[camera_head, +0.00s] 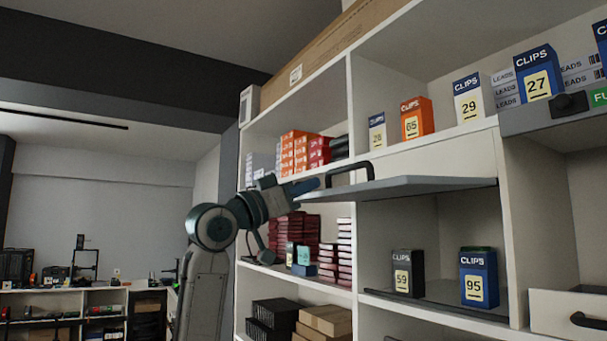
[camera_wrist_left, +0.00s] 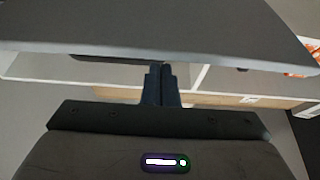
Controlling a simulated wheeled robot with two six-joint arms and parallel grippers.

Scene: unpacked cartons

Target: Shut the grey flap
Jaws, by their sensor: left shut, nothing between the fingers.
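The grey flap (camera_head: 415,187) stands open, sticking out about level from the top of a shelf compartment. Its black handle (camera_head: 350,173) is on the upper face near the outer edge. The compartment below is open and holds a dark box marked 59 (camera_head: 402,273) and a blue box marked 95 (camera_head: 478,278). My left gripper (camera_head: 312,184) is shut and empty, just left of the flap's outer edge by the handle. In the left wrist view the flap (camera_wrist_left: 150,28) spans the top, beyond the closed fingers (camera_wrist_left: 160,72). I cannot tell whether they touch it. My right gripper is not in view.
The white shelf unit (camera_head: 350,110) carries CLIPS boxes above the flap, including an orange one (camera_head: 416,118). Dark red boxes (camera_head: 295,230) sit on the shelf behind my left arm. A drawer (camera_head: 567,318) shows at lower right. Room left of the shelf is open.

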